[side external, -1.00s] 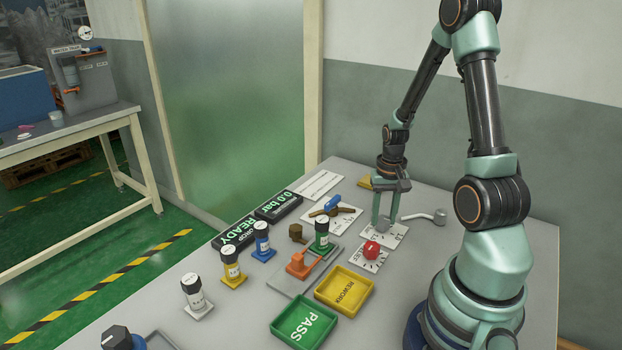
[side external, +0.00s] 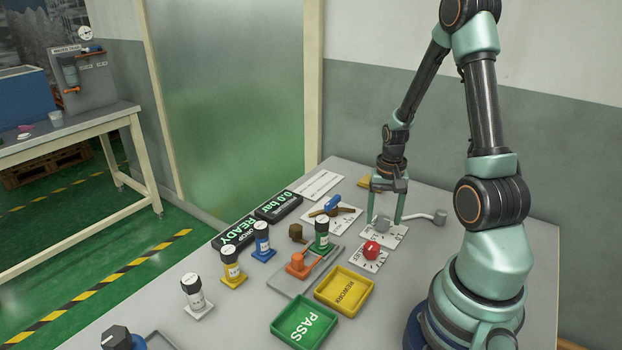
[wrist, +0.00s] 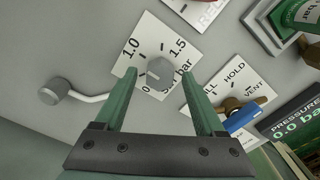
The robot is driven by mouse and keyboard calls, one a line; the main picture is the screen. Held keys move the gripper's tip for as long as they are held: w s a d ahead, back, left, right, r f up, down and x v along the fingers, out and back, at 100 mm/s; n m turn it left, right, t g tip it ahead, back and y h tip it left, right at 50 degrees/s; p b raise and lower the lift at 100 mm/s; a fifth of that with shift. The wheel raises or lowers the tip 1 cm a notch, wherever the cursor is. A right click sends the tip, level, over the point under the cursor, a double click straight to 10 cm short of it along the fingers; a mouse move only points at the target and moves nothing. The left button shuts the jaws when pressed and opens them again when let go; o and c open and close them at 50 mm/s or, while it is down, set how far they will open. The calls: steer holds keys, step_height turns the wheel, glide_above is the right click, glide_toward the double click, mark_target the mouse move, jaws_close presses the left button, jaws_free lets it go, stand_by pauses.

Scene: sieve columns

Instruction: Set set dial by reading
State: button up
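The set dial is a grey round knob (wrist: 159,68) on a white plate (wrist: 143,30) marked 0, 1.0, 1.5 and bar. In the side view the knob (side external: 382,221) stands on its plate (side external: 388,241). My gripper (wrist: 160,72) points down over the dial, open, with one finger on each side of the knob. Gaps show between the fingers and the knob in the wrist view, so it is not gripped. The knob's pointer direction is hard to read. The pressure display (side external: 279,206) reads 0.0 bar; it is partly cut off in the wrist view (wrist: 295,125).
A grey crank handle (side external: 438,215) lies right of the dial. A red knob (side external: 371,249) on a white plate is in front. A blue-handled valve (side external: 331,205) stands left, marked HOLD and VENT. Yellow (side external: 364,306) and green (side external: 304,342) trays lie nearer the front.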

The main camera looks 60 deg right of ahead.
mark_target(383, 218)
steer(key=shift+r, duration=0.1)
step_height(383, 218, up, 12)
stand_by(0.7)
steer(key=shift+a, duration=0.1)
steer(key=w+a+r+n+t, duration=0.1)
steer(key=a+r+n+t, duration=0.1)
steer(key=a, duration=0.5)
steer(key=w+a+r+n+t, duration=0.1)
steer(key=a+r+n, duration=0.4)
steer(key=a, duration=0.3)
steer(key=w+a+r+n+t, duration=0.2)
steer(key=a+n, duration=0.3)
steer(key=a, duration=0.3)
steer(key=shift+r+t, duration=0.3)
steer(key=shift+r, duration=0.45)
